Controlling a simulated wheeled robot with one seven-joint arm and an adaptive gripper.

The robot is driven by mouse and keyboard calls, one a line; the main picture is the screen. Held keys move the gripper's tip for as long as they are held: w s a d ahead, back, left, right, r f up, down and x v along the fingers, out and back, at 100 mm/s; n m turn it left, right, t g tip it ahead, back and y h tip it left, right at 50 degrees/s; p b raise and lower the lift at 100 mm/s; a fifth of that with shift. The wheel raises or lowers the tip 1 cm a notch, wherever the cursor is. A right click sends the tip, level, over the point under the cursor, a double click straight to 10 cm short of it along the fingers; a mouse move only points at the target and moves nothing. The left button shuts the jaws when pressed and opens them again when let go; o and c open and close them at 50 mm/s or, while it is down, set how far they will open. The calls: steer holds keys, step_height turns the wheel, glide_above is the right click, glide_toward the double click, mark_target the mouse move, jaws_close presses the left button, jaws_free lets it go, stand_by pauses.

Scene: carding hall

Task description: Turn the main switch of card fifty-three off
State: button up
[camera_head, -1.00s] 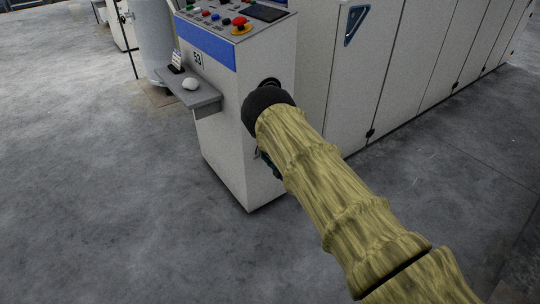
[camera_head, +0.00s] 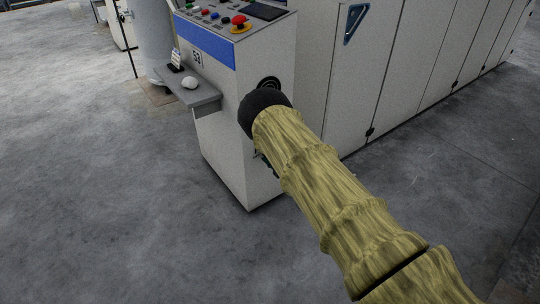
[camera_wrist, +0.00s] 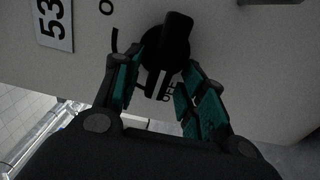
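The main switch (camera_wrist: 174,40) is a black round knob with a raised bar handle, on the light panel in the wrist view. The bar runs steeply, its upper end leaning right. A white stripe shows near its lower end, beside the letters OFF. A black arc and an O of another label show to the upper left. My gripper (camera_wrist: 162,66) is open, its teal-padded fingers on either side of the bar's lower part. I cannot tell if either touches it.
The "53" plate (camera_wrist: 53,25) is at the wrist view's upper left. The control cabinet (camera_head: 225,150) has a shelf (camera_head: 205,98) with a white object, and a red emergency button (camera_head: 239,20) on top. Long machine panels (camera_head: 400,70) stand to the right.

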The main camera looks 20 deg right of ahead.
steer(key=v, duration=1.2)
stand_by(0.4)
